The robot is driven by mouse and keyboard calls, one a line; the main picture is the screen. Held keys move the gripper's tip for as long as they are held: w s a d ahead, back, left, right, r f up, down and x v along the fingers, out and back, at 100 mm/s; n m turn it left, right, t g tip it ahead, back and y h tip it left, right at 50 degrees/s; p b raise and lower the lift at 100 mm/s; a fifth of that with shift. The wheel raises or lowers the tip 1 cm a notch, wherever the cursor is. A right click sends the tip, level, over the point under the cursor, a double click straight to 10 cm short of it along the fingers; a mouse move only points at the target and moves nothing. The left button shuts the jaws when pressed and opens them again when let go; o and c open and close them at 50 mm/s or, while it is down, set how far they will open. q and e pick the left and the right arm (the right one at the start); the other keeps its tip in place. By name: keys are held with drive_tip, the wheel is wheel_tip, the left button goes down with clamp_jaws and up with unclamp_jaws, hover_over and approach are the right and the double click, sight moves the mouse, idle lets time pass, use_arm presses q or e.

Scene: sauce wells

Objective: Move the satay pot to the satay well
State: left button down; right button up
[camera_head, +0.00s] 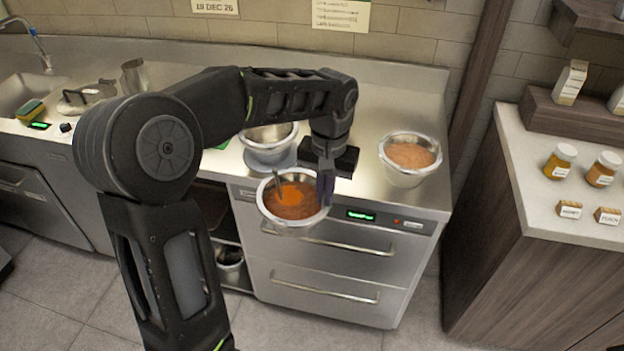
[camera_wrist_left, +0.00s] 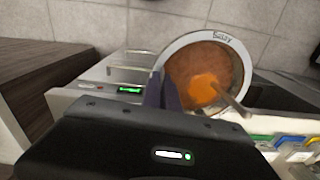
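The satay pot (camera_head: 283,222) is a round metal bowl of orange-brown sauce with a brighter orange patch and a utensil in it. In the left wrist view its rim (camera_wrist_left: 232,42) reads "Satay". My left gripper (camera_head: 325,185) is shut on the pot's rim and holds it in front of the counter edge, above the drawer fronts. In the left wrist view my gripper's fingers (camera_wrist_left: 163,92) meet the near rim. An empty-looking metal bowl (camera_head: 268,152) sits on the counter behind; no label on it is readable, so I cannot tell which is the satay well. My right gripper is not in view.
A metal pot of pinkish-brown sauce (camera_head: 406,176) stands on the counter to the right. A sink (camera_head: 25,92) and sponge (camera_head: 30,108) are at the left. Jars (camera_head: 560,160) stand on the separate right counter. The steel counter behind is partly clear.

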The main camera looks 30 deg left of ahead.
use_arm(q)
drive_tip(key=d+f+m, duration=0.1)
drive_tip(key=d+f, duration=0.2)
drive_tip(key=f, duration=0.4)
drive_tip(key=w+d+f+m, duration=0.1)
drive_tip(key=d+f, duration=0.2)
drive_tip(key=f, duration=0.4)
drive_tip(key=d+f, duration=0.3)
drive_tip(key=f, duration=0.4)
drive_tip(key=shift+w+d+m, duration=0.15)
drive_tip(key=shift+d+m, duration=0.25)
